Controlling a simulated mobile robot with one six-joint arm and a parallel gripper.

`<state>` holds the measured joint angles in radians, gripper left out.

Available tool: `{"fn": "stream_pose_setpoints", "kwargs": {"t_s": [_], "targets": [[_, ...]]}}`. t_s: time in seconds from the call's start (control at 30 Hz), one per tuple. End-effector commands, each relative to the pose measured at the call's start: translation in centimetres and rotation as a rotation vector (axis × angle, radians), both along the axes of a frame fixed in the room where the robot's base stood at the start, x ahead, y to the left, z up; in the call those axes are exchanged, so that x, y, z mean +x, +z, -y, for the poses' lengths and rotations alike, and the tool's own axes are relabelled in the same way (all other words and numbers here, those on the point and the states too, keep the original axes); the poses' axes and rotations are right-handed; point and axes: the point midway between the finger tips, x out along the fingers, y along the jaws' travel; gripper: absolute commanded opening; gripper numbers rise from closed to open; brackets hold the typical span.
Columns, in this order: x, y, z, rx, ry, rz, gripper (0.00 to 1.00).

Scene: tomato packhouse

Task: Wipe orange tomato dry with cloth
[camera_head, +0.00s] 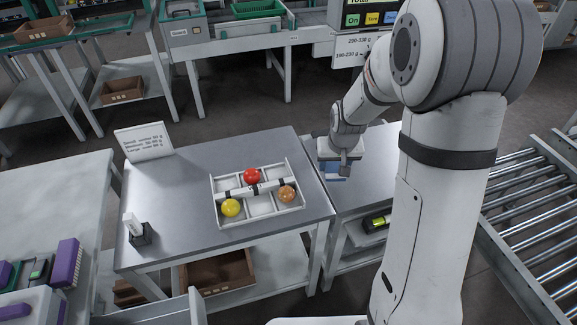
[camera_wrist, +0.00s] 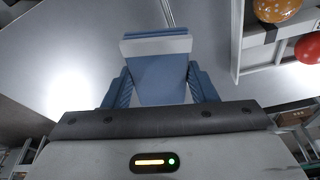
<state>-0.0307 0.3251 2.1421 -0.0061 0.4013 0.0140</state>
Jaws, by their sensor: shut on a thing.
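My gripper (camera_head: 338,172) is shut on a folded blue cloth with a pale stripe; the cloth (camera_wrist: 160,68) sits between the two blue ribbed fingers (camera_wrist: 160,88) in the wrist view. In the head view the cloth (camera_head: 333,178) shows just below the gripper, over the right table, to the right of the tray. In the wrist view the orange tomato (camera_wrist: 277,7) shows pale specks and is cut off by the top edge. The cloth and the tomato are apart.
A red tomato (camera_head: 252,176) and a yellow tomato (camera_head: 230,208) lie in other compartments. A sign (camera_head: 145,141) and a small white device (camera_head: 134,226) stand on the left of the table. The table around the tray is clear.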

Motion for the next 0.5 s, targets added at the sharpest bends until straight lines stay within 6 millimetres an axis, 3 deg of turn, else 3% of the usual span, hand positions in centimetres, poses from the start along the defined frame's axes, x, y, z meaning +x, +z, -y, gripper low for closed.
{"fn": "stream_pose_setpoints", "kwargs": {"t_s": [0.3,0.5], "targets": [[-3.6,3.3,-10.2,-0.002,0.202,-0.008,0.30],[-5.0,3.8,-13.0,-0.002,0.261,-0.010,0.30]]}}
